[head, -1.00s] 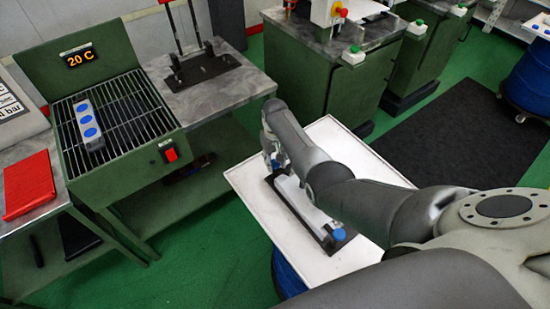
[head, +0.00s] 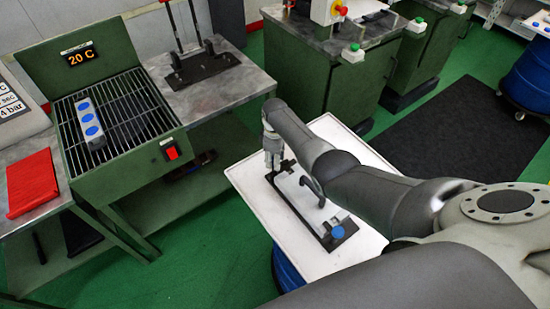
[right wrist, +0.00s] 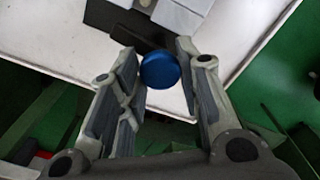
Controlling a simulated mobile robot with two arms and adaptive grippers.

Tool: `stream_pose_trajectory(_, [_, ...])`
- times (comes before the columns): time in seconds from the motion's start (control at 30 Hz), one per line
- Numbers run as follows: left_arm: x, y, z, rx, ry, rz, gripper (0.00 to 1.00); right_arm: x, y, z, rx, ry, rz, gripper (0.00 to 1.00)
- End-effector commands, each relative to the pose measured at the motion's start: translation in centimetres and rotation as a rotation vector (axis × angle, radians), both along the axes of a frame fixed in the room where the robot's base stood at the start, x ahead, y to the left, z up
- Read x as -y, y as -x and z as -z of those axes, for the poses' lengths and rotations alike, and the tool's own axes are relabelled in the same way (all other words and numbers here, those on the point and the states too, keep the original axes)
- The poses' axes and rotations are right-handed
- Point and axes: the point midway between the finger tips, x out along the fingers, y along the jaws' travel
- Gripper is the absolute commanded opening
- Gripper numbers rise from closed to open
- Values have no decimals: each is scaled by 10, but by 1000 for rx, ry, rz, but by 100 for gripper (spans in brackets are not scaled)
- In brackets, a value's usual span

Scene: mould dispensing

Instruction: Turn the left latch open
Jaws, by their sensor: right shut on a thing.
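The mould, a pale block on a long black base (head: 302,217), lies on a white tabletop (head: 250,204). One blue latch knob (head: 338,232) is at its near right end, clear of the gripper. My right gripper (head: 272,163) points down at the far left end of the mould. In the right wrist view, a round blue knob (right wrist: 160,71) on a dark arm sits between the fingers of my right gripper (right wrist: 157,60), which is shut on it. In the head view this knob is mostly hidden by the gripper. My left gripper is not in view.
A green heater (head: 125,160) with a grille and a "20 C" display stands left, holding a grey bar (head: 90,122) with blue discs. A red tray (head: 33,182) lies at the far left. A blue drum (head: 287,272) is under the white tabletop. Green floor separates the tables.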

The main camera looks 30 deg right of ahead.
Motion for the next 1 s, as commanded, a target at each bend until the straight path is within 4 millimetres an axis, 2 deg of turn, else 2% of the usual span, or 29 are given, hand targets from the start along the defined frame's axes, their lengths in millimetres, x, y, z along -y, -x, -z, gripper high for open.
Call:
stream_pose_trajectory(0.33, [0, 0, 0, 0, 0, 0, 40, 0, -1, 0, 2, -1, -131, 8])
stream_pose_trajectory(0.87, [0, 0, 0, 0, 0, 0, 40, 0, -1, -1, 2, 1, -153, 8])
stream_pose_trajectory(0.9, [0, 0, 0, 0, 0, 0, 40, 0, -1, -1, 2, 1, -153, 36])
stream_pose_trajectory(1.0, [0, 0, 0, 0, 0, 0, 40, 0, -1, 0, 1, 0, -152, 49])
